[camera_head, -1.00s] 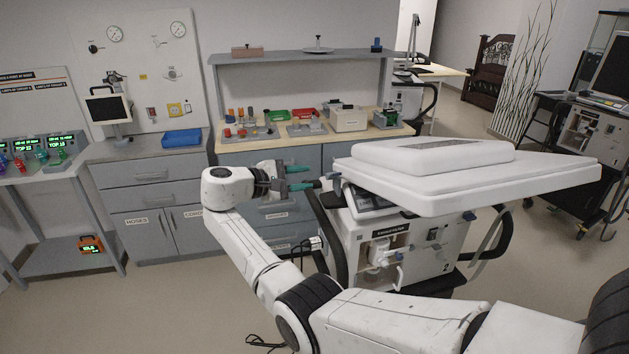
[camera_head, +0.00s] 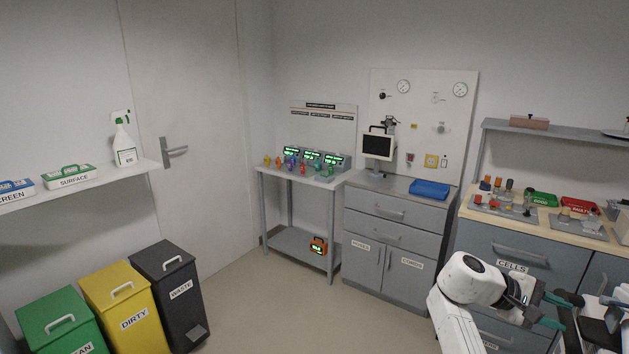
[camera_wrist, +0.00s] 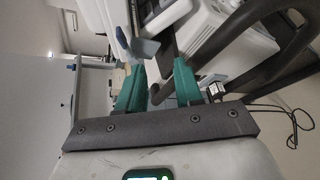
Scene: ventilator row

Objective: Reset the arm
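My white arm is at the lower right of the head view, with my gripper (camera_head: 562,311) beyond its wrist joint. In the wrist view, my gripper (camera_wrist: 161,80) has two green fingers standing apart, with nothing held between them. Past the fingertips are white equipment (camera_wrist: 215,30) and a dark curved tube or rail (camera_wrist: 265,65). In the head view, the gripper is in front of the grey drawer cabinet labelled CELLS (camera_head: 512,258), beside dark and white equipment cut off by the right edge.
Green (camera_head: 62,325), yellow (camera_head: 125,305) and dark (camera_head: 172,290) bins stand at the left, under a shelf (camera_head: 90,190) with a spray bottle (camera_head: 124,145). A grey table (camera_head: 300,178) and a drawer cabinet (camera_head: 388,225) line the back. The floor (camera_head: 290,310) between is clear.

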